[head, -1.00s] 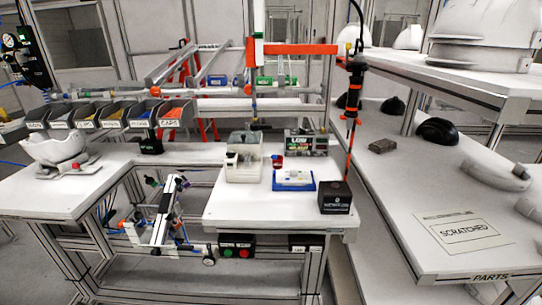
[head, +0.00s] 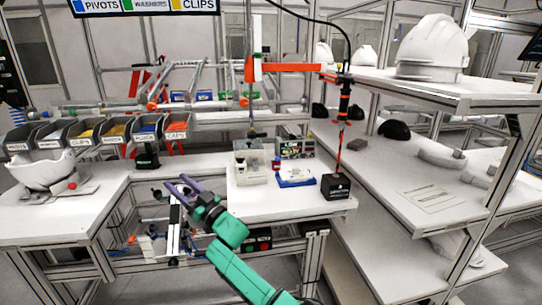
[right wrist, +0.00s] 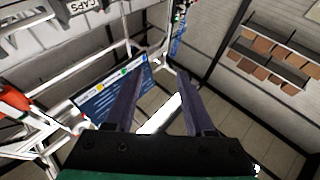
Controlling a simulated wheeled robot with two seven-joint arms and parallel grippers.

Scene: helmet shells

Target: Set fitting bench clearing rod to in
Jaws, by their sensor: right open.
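My right gripper (head: 179,185) is on the green arm that rises from the bottom of the head view. It is open and empty, over the gap in the white fitting bench (head: 275,206). A black-and-white bar mechanism (head: 173,228) stands in that gap, partly behind the gripper. I cannot tell which part of it is the clearing rod, or its setting. In the right wrist view the two dark fingers (right wrist: 157,78) are apart, with a white bar (right wrist: 158,118) seen between them, beyond. My left gripper is not in view.
Small-parts bins (head: 95,133) line the back left. A white helmet shell in a holder (head: 42,172) stands on the left bench. A beige device (head: 250,166), a blue tray (head: 295,180) and a black box (head: 336,187) stand on the bench. Shelving (head: 420,190) fills the right side.

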